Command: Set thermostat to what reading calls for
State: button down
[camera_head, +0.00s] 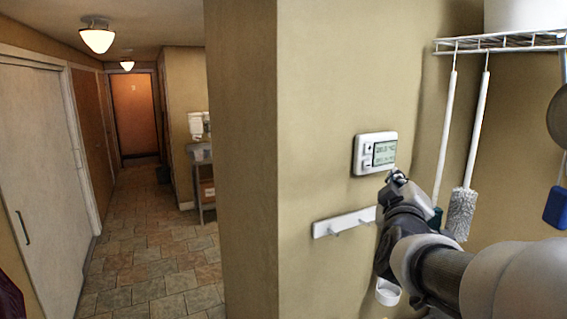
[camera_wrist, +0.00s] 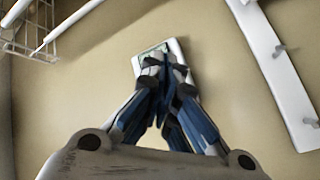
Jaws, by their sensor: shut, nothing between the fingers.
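The thermostat (camera_head: 361,154) is a white wall box with a grey display on its right and buttons on its left. Its display text is too small and blurred to read surely. My gripper (camera_head: 396,175) is shut and empty, just below the thermostat's lower right edge in the head view. In the wrist view, my gripper (camera_wrist: 166,66) covers much of the thermostat (camera_wrist: 177,46), leaving its upper edge and sides showing. I cannot tell whether the fingertips touch it.
A white hook rail (camera_head: 343,222) is on the wall below the thermostat; it also shows in the wrist view (camera_wrist: 273,62). A wire shelf (camera_head: 497,42) with hanging brushes (camera_head: 462,208) is at the right. A wall corner and tiled hallway (camera_head: 150,262) lie to the left.

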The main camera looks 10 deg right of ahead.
aim_at(367, 165)
jog(key=s+m, duration=0.1)
jog(key=m, duration=0.4)
jog(key=s+r+m+b, duration=0.1)
jog(key=m, duration=0.5)
jog(key=s+d+r+m+t+b, duration=0.1)
jog(key=m, duration=0.5)
jog(key=shift+s, duration=0.4)
jog(key=shift+w, duration=0.1)
jog(key=w+a+p, duration=0.3)
jog(key=w, duration=0.5)
jog(key=shift+p, duration=0.3)
jog(key=shift+w+f, duration=0.1)
jog(key=shift+w, duration=0.05)
dwell(0.6)
jog(key=shift+w+a, duration=0.15)
jog(key=shift+w, duration=0.2)
